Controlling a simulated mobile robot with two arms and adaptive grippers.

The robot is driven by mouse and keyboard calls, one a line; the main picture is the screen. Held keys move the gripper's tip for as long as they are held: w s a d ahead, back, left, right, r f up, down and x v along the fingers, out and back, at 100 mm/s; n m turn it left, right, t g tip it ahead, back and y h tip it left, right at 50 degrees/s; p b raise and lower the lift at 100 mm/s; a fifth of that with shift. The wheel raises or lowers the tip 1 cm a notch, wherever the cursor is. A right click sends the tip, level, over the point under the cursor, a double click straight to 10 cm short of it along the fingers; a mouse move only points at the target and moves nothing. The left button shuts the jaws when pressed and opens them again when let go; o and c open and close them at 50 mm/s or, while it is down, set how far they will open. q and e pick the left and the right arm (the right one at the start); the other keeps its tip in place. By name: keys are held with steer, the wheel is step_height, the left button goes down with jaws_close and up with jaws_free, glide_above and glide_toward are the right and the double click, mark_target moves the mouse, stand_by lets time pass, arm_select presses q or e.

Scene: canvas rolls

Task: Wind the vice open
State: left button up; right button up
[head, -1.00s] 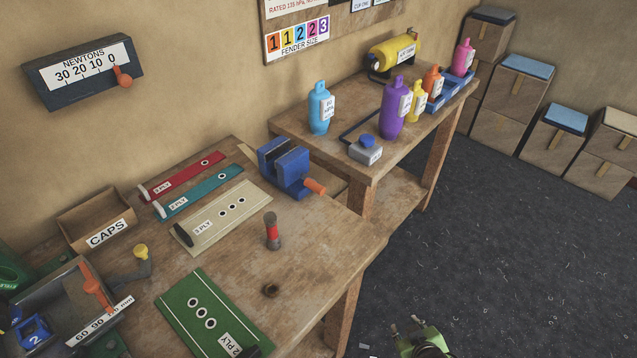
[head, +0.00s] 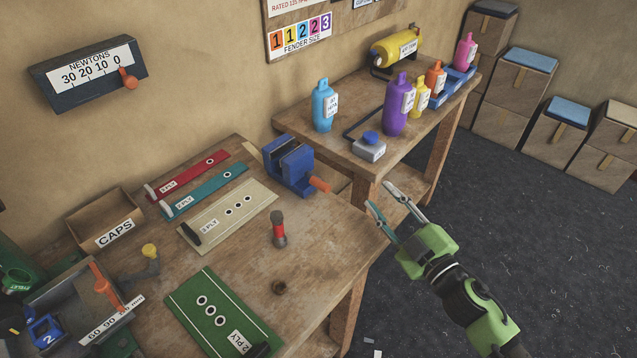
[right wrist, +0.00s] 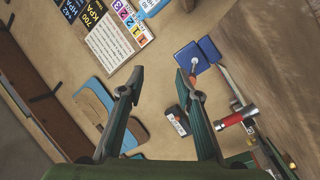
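The blue vice (head: 290,160) stands at the far right corner of the wooden workbench (head: 330,235). Its orange handle (head: 319,184) sticks out toward the lower right. The vice jaws look close together, but I cannot tell the exact gap. My right gripper (head: 379,194) is open and empty, above the floor off the bench's right edge. Its fingers point up and left, to the right of the orange handle and apart from it in the picture. In the right wrist view the two fingers (right wrist: 159,71) are spread with nothing held. My left gripper is not in view.
A red-and-grey upright tool (head: 279,230) stands in front of the vice. Fabric strips lie to the left, including a green one (head: 215,312). A second table behind holds several bottles, including a purple one (head: 397,105). Open floor (head: 520,220) lies to the right.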

mark_target(314, 181)
steer(key=a+n+g+y, duration=0.1)
steer(key=n, duration=0.1)
steer(key=s+a+f+n+g+y, duration=0.1)
steer(key=n+y, duration=0.1)
steer(key=a+n+g+y, duration=0.1)
steer(key=n+g+y, duration=0.1)
steer(key=shift+s+a+f, duration=0.2)
steer(key=shift+s+a, duration=0.1)
steer(key=shift+a, duration=0.05)
steer(key=shift+a+n+y, duration=0.2)
steer(key=shift+n+y, duration=0.1)
steer(key=p+x, duration=0.2)
steer(key=x, duration=1)
steer(key=shift+f+p, duration=0.15)
steer(key=shift+p, duration=0.25)
steer(key=shift+w+a, duration=0.5)
steer(key=shift+a, duration=0.05)
steer(key=shift+c, duration=0.4)
jaws_close()
